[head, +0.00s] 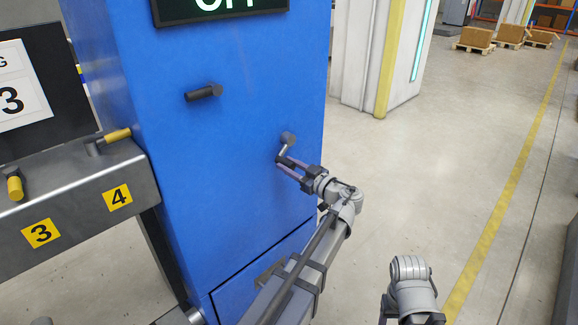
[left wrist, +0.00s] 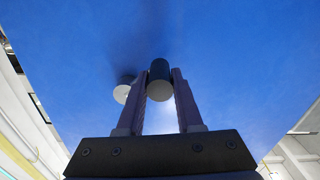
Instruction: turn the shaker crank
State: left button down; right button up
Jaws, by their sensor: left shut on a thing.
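The shaker crank (head: 287,142) is on the front of a blue cabinet (head: 240,190), with a grey hub and a short arm pointing down and slightly left. My left gripper (head: 284,165) is at the crank's lower end, shut on its dark handle. In the left wrist view the dark cylindrical handle (left wrist: 159,72) sits between the two fingers (left wrist: 159,95), and the grey round hub (left wrist: 122,93) shows just left of them. The handle's far side is hidden. My right arm shows at the lower right of the head view, but its gripper does not show.
A second dark peg (head: 203,92) sticks out of the cabinet, up and left of the crank. A grey beam (head: 75,190) with yellow-gripped levers and labels 3 and 4 stands left. A display (head: 215,10) is above.

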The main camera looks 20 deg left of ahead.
pick_arm(q)
jog(key=shift+f, duration=0.15)
dwell(0.8)
jog(key=shift+w+d+f+n+b, duration=0.1)
jog(key=shift+w+f+n+b, duration=0.15)
jog(key=shift+n, duration=0.25)
jog(key=shift+w+d+f+n+b, duration=0.1)
jog(key=shift+w+n+b, duration=0.15)
jog(key=shift+n, duration=0.25)
jog(key=shift+w+d+f+n+b, duration=0.1)
jog(key=shift+w+f+n+b, duration=0.15)
jog(key=shift+n, duration=0.35)
jog(key=shift+w+d+f+n+b, duration=0.15)
jog(key=shift+w+n, duration=0.15)
jog(key=shift+n, duration=0.3)
jog(key=shift+w+d+f+n, duration=0.2)
jog(key=shift+w+n, duration=0.45)
jog(key=shift+n, duration=0.55)
jog(key=shift+w+d+f+n, duration=0.15)
jog(key=shift+w+n, duration=0.45)
jog(key=shift+n, duration=0.6)
jog(key=shift+d, duration=0.1)
jog(key=c, duration=0.6)
grip_release()
